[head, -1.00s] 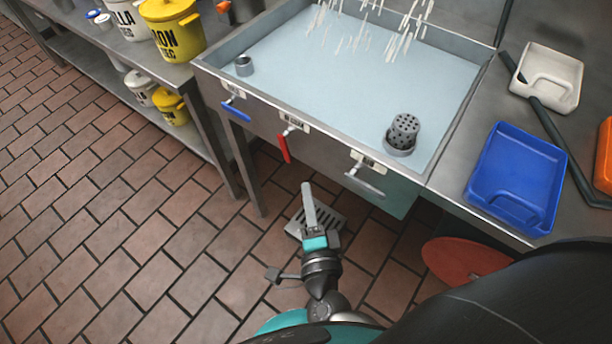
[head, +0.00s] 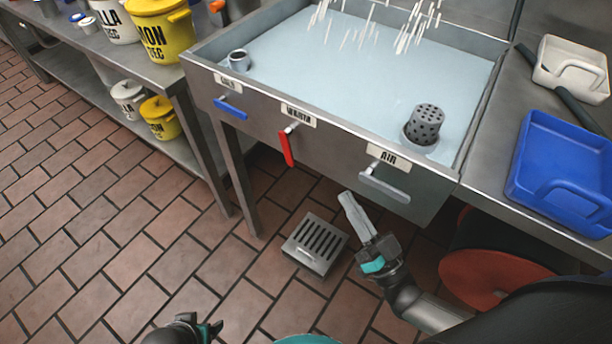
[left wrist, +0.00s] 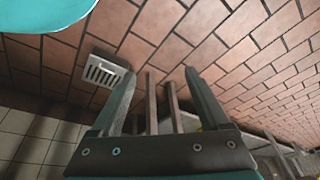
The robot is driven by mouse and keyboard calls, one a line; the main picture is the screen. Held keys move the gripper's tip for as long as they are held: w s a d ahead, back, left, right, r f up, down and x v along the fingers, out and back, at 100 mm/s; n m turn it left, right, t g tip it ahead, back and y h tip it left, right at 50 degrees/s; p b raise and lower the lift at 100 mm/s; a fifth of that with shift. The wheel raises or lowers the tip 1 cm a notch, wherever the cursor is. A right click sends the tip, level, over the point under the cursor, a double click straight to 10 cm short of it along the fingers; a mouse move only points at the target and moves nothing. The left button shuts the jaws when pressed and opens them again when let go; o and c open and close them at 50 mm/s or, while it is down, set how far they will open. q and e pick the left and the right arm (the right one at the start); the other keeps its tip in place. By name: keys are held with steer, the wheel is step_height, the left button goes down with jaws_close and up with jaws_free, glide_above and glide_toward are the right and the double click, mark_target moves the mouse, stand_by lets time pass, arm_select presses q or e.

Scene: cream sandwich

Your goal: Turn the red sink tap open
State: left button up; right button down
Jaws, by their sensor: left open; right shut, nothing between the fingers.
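The red tap handle (head: 287,149) hangs down from the sink's front panel, under the middle label. A blue handle (head: 230,107) is to its left and a grey handle (head: 384,184) to its right. My right gripper (head: 346,195) is shut and empty, below and right of the red handle and just left of the grey one, apart from both in the picture. My left gripper shows only partly at the bottom edge of the head view. In the left wrist view the left gripper (left wrist: 160,74) is open and empty, pointing over the brick floor.
The sink (head: 335,70) holds pale liquid, with white streams above it and a perforated strainer (head: 424,122) inside. A blue tray (head: 560,165) is on the right counter. A floor grate (head: 316,245) lies below the sink. Yellow pots stand on the left shelves.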

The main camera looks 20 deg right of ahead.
mark_target(292, 155)
arm_select(q)
step_height(292, 155, up, 10)
steer(key=t+b, duration=0.1)
steer(key=b, duration=0.3)
steer(key=shift+w+d+r, duration=0.2)
steer(key=shift+w+d, duration=0.05)
steer(key=shift+w, duration=0.1)
arm_select(e)
steer(key=shift+w+a+r+n+g+y, duration=0.45)
steer(key=shift+w+a+r+n+y, duration=0.35)
steer(key=shift+w+a+n+y, duration=0.45)
steer(key=shift+w+a+r+n+g+y, duration=0.4)
steer(key=shift+w+a+r+n+y, duration=0.6)
steer(key=shift+n+y, duration=0.6)
steer(key=shift+w+a+r+n+g+y, duration=0.55)
steer(key=shift+w+a+n+y, duration=0.4)
steer(key=shift+w+n+y, duration=0.45)
steer(key=shift+s+r, duration=0.1)
steer(key=shift+s, duration=0.05)
